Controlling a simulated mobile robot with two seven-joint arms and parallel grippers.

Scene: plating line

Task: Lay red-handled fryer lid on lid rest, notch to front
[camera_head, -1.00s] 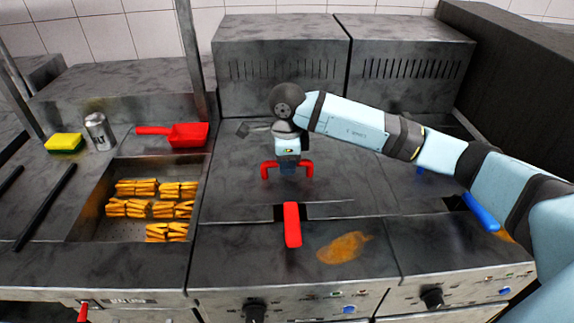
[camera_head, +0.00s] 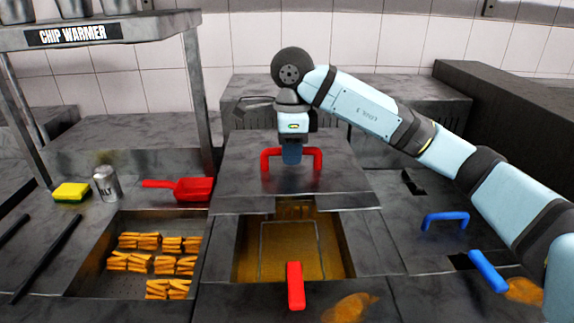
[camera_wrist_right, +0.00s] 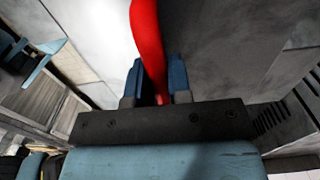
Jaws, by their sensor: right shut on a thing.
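The red-handled fryer lid (camera_head: 235,178) is a flat grey plate, raised off the left fryer well (camera_head: 255,245). Its red handle (camera_head: 267,160) stands on top and also shows in the right wrist view (camera_wrist_right: 146,35). My right gripper (camera_head: 291,160) is shut on that handle; in the wrist view the handle passes between its blue fingers (camera_wrist_right: 156,82). A gap like a notch shows in the lid's front edge, facing the front of the fryer. My left gripper is not in view. I cannot make out a lid rest.
The open well holds brown oil and a basket with a red handle (camera_head: 295,285). To the right is a lid with a blue handle (camera_head: 445,218). A chip tray (camera_head: 95,283), red scoop (camera_head: 193,189), can (camera_head: 106,183) and sponge (camera_head: 71,192) are at left.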

